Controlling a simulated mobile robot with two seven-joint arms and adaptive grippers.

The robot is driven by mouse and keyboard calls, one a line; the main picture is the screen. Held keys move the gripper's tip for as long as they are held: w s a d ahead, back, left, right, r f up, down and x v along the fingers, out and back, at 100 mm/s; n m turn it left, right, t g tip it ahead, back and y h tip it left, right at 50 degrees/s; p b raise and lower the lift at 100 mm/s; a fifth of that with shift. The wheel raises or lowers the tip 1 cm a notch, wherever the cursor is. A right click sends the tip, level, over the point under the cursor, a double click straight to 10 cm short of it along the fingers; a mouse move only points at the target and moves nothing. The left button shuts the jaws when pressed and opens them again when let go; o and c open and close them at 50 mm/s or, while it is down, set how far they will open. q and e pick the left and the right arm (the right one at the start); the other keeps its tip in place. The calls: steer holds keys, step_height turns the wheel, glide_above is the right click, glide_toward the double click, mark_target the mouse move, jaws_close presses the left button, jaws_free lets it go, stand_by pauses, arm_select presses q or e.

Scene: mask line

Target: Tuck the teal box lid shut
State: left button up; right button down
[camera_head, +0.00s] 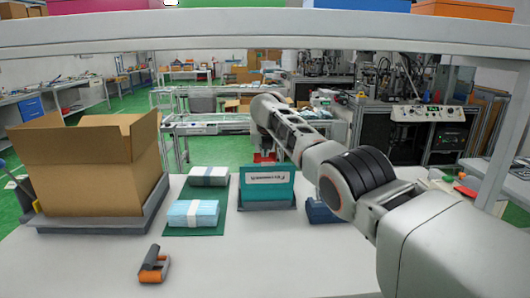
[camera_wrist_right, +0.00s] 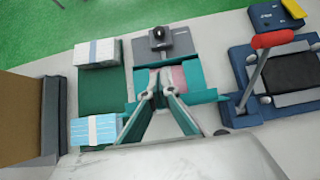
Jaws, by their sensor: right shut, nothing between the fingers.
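The teal box (camera_head: 266,187) stands near the middle of the table, with a white-labelled panel facing me. In the right wrist view the teal box (camera_wrist_right: 205,97) has teal panels spread around its opening, with something pink inside. Which panel is the lid I cannot tell for certain. My right gripper (camera_head: 264,150) hangs behind the labelled panel in the head view, partly hidden. In the right wrist view its shut, empty fingers (camera_wrist_right: 161,88) come together over the box; whether they touch it is unclear. My left gripper is in neither view.
Packs of masks (camera_head: 193,213) lie on a green mat left of the box. An open cardboard box (camera_head: 103,178) stands in a grey tray at far left. An orange and grey tool (camera_head: 154,265) lies in front. A blue fixture with a red-handled lever (camera_wrist_right: 273,40) is close on the right.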

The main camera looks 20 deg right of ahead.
steer(key=shift+r, duration=0.15)
stand_by(0.3)
steer(key=shift+r+b, duration=0.3)
steer(key=shift+r, duration=0.5)
